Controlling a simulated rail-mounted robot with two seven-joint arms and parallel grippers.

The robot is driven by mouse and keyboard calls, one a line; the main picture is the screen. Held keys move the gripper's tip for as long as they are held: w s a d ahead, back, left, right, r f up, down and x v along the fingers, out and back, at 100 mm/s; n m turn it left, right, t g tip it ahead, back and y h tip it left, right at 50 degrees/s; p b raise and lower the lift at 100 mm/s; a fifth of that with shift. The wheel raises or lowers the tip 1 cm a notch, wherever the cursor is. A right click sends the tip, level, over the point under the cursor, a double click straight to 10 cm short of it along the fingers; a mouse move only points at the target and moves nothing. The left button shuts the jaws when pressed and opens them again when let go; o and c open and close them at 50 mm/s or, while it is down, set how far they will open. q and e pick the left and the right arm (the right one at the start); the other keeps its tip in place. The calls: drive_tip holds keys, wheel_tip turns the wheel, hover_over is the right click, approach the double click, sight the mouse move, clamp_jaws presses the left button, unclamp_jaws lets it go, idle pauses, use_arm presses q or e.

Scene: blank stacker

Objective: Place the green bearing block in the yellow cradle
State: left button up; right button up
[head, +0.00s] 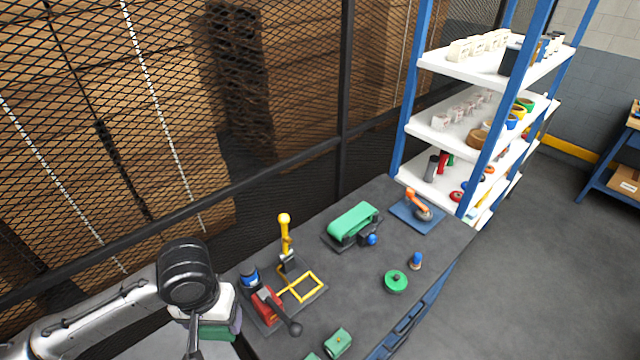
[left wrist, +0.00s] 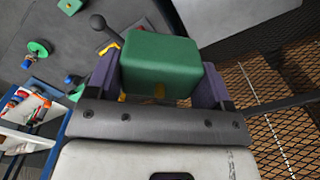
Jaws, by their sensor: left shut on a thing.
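My left gripper (head: 220,326) hangs at the lower left of the head view, beside the near left edge of the dark table. In the left wrist view its two purple fingers are shut on a green block (left wrist: 160,62). The block is clear of the table. A thin yellow square frame (head: 299,287), which looks like the yellow cradle, lies on a dark base plate to the right of the gripper. Another green block (head: 338,343) lies on the table at the bottom of the head view, with part of another green piece beside it. My right gripper is out of view.
A red device with a black lever (head: 268,305) and a yellow post (head: 285,238) stand by the frame. A green belt unit (head: 353,223), an orange arm model (head: 418,204) and a green disc (head: 396,281) stand farther right. Mesh fencing runs behind the table; a shelf (head: 470,125) stands beyond.

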use_arm(q)
wheel_tip(320, 180, up, 7)
drive_tip(key=w, duration=0.3)
drive_tip(key=s+r+p, duration=0.9)
drive_tip(key=p, duration=0.5)
drive_tip(key=shift+s+a+r, duration=0.15)
drive_tip(key=shift+a+r, duration=0.05)
drive_tip(key=shift+a, duration=0.05)
drive_tip(key=shift+f, duration=0.1)
